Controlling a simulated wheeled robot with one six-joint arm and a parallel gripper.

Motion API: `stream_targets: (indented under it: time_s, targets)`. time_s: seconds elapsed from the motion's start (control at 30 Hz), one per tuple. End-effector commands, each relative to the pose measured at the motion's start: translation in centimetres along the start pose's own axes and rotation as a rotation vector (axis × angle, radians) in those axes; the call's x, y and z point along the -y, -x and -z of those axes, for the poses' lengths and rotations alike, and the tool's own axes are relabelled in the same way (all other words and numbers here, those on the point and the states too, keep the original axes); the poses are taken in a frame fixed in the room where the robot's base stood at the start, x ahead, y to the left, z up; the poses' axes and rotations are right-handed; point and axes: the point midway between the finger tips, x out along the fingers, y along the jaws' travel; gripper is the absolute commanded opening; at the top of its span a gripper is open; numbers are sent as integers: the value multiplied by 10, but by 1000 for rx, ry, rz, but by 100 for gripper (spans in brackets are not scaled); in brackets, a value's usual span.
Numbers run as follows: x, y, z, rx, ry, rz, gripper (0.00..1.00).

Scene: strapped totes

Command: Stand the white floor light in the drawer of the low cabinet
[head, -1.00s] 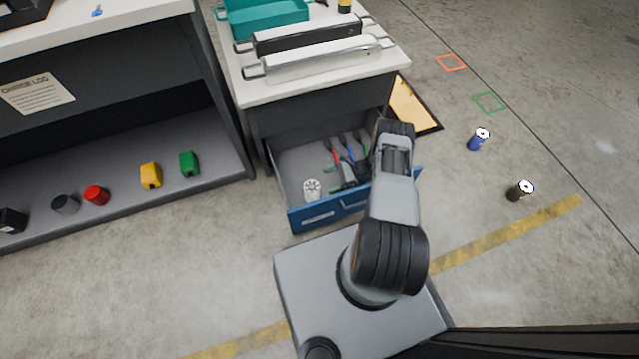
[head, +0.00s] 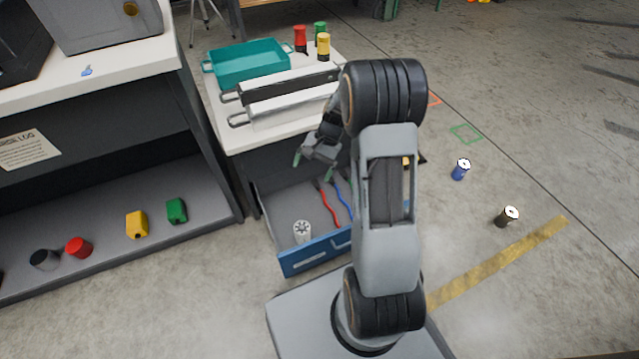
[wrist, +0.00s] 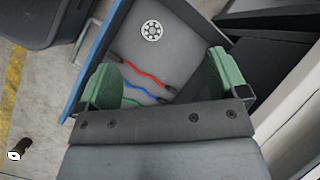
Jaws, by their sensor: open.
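A short white cylinder with a ring of dark dots on top, which looks like the white floor light (head: 302,231), stands upright in the open drawer (head: 290,262), near its front left corner. In the wrist view the light (wrist: 151,30) is at the top, beyond my fingertips and apart from them. The drawer has a blue front and grey floor, and is pulled out of the low cabinet (head: 238,138). My gripper (head: 314,167) is open and empty above the back part of the drawer. Its green fingers (wrist: 161,80) are spread wide in the wrist view.
On the cabinet top are a teal tray (head: 248,66), black and white long handled pieces, and several coloured cylinders. A shelf unit (head: 110,235) stands at left.

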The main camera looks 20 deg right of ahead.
Motion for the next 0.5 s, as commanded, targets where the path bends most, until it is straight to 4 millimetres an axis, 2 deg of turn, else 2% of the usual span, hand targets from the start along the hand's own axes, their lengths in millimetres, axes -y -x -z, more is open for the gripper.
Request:
stream_targets:
  time_s: [0.03, 0.2, 0.33, 0.5]
  targets:
    - [5, 16, -24, -54, 78, -33, 92]
    - [2, 50, -95, -225, 328, -149, 92]
    - [-10, 63, -137, -340, 494, -221, 92]
    - [-26, 69, -172, -457, 654, -285, 92]
